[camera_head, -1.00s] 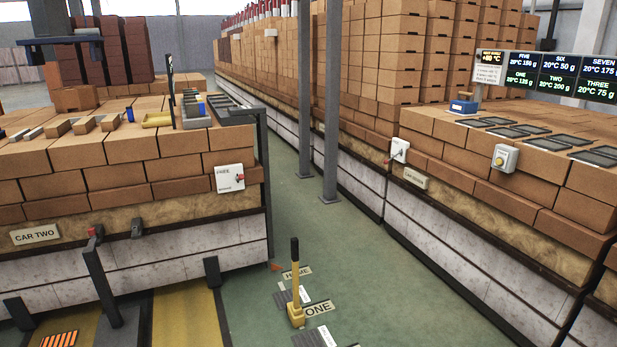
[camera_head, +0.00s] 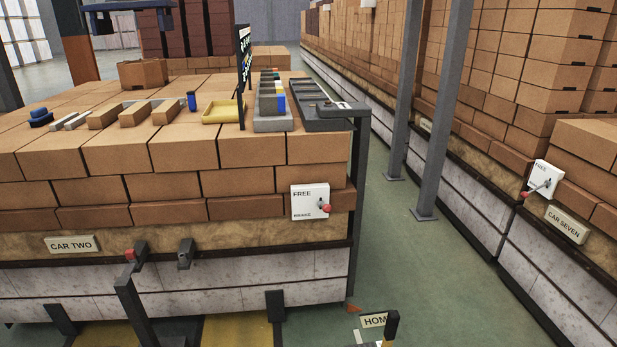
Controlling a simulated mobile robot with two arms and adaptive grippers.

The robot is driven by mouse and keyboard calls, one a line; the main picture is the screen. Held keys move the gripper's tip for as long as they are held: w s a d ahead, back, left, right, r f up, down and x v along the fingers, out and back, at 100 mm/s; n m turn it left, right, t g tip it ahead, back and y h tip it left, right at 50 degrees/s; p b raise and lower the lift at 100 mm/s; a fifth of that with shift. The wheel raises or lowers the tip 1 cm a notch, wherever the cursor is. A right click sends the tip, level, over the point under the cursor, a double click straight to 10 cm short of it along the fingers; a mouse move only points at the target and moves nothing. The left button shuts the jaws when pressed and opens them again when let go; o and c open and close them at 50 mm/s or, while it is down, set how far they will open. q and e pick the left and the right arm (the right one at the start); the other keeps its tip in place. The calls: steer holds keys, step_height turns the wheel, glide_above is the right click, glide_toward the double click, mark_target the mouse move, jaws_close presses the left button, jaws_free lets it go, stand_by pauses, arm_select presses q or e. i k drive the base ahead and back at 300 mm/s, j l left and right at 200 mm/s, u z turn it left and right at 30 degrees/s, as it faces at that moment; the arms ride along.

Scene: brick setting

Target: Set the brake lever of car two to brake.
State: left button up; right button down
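Car two (camera_head: 180,278) is a brick-laden car on the left, with a "CAR TWO" sign (camera_head: 73,244) on its side. Its brake plate (camera_head: 301,194) is white, near the car's right end, marked FREE at the top and BRAKE at the bottom. The brake lever's red knob (camera_head: 325,208) sticks out at the plate's right, a little below mid-height. I cannot tell surely which setting it is in. Neither of my grippers is in view.
A green aisle (camera_head: 420,270) lies open right of car two, with grey posts (camera_head: 455,110) standing in it. Car seven's sign (camera_head: 565,224) and its own lever plate (camera_head: 543,178) are on the right. A dark post (camera_head: 134,310) stands before car two. A floor lever's top (camera_head: 391,325) shows at the bottom.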

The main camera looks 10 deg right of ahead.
mark_target(326, 208)
steer(key=i+j+z, duration=0.2)
steer(key=i, duration=0.2)
steer(key=i+j+z, duration=0.15)
steer(key=i, duration=0.3)
steer(key=i+j+z, duration=0.2)
steer(key=i, duration=0.2)
